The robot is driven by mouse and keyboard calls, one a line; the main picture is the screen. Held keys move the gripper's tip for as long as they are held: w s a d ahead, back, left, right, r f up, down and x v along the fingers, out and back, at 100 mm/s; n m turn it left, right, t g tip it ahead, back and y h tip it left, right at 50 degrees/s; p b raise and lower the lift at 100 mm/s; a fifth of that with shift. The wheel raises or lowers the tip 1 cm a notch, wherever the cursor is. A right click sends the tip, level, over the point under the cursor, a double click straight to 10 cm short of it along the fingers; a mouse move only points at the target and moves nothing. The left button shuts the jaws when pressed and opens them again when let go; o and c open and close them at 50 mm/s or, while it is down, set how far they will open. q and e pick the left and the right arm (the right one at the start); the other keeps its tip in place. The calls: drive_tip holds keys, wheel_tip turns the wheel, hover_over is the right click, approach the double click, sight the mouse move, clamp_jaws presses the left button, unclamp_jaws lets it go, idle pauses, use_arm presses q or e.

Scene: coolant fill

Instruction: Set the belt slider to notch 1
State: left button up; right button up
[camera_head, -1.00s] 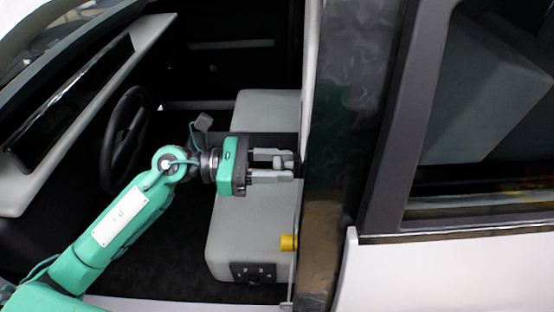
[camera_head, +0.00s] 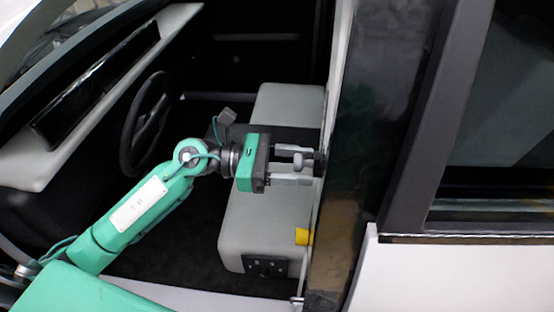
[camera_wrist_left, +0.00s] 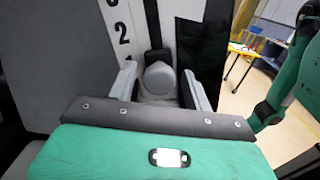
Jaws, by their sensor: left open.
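The belt slider is a rounded grey knob (camera_wrist_left: 160,78) on a dark vertical track in the left wrist view. A white scale (camera_wrist_left: 119,22) with black numerals runs along its left side; the 2 is readable, and the mark below it is partly hidden by a finger. The knob sits beside that lower part of the scale. My left gripper (camera_wrist_left: 160,85) is open, with one finger on each side of the knob; I cannot tell whether they touch it. In the head view my left gripper (camera_head: 306,166) reaches the door pillar (camera_head: 350,160). My right gripper is not in view.
The steering wheel (camera_head: 146,124) is to the left.

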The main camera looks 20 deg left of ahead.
use_arm(q)
drive_tip(key=shift+a, duration=0.1)
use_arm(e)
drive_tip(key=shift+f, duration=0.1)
use_arm(q)
drive_tip(key=s+a+b, duration=0.2)
drive_tip(key=a+b, duration=0.4)
drive_tip(key=a, duration=0.7)
drive_tip(key=shift+s+a, duration=0.2)
drive_tip(key=shift+s, duration=0.15)
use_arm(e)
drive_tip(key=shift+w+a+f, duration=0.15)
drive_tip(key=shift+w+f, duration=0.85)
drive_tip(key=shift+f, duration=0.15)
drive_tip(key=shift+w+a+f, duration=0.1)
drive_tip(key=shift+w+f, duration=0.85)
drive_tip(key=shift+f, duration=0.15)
